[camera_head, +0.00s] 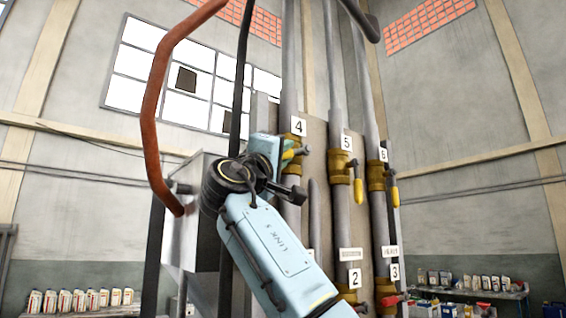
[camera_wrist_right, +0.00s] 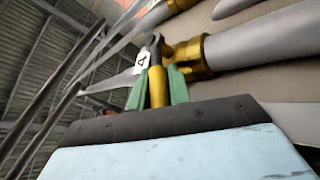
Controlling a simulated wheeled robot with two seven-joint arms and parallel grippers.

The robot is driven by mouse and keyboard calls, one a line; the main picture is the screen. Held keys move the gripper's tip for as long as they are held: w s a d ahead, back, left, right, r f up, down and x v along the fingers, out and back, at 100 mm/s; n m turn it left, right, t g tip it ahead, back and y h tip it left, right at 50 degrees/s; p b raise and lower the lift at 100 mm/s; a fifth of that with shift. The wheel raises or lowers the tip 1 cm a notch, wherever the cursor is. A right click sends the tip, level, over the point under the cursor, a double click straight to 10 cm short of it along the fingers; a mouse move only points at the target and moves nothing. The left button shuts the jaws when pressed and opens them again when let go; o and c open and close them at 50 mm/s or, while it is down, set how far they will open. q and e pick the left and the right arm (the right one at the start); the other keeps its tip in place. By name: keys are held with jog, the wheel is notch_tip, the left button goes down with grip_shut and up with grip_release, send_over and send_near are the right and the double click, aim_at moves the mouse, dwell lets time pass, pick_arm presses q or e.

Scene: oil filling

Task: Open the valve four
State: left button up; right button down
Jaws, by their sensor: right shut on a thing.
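Valve four is the brass valve on the left pipe, under the white "4" label (camera_head: 298,126). Its yellow handle (camera_head: 289,154) is partly hidden by my right gripper (camera_head: 284,152) in the head view. In the right wrist view, the yellow handle (camera_wrist_right: 158,88) stands between the two green fingers of my right gripper (camera_wrist_right: 157,88), which is shut on it. The brass valve body (camera_wrist_right: 192,55) is just beyond, beside the tilted "4" label (camera_wrist_right: 141,61). My left gripper is not in view.
Valve five (camera_head: 340,165) and valve six (camera_head: 377,177) are to the right, with yellow handles hanging down. Labels "2" (camera_head: 354,278) and "3" (camera_head: 394,272) mark lower valves. A thick red-brown pipe (camera_head: 152,110) curves at left. Bottles stand on low shelves behind.

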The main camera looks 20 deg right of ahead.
jog(key=shift+w+d+f+n+t+b, duration=0.1)
jog(key=shift+f+n+t+b, duration=0.1)
jog(key=shift+n+t+b, duration=0.25)
jog(key=shift+s+d+f+n+t+b, duration=0.1)
jog(key=shift+f+n+t+b, duration=0.15)
jog(key=shift+t, duration=0.45)
jog(key=shift+w+d+f+n+t+b, duration=0.1)
jog(key=shift+f+n+t+b, duration=0.1)
jog(key=shift+n+t+b, duration=0.25)
jog(key=c, duration=1.3)
grip_release()
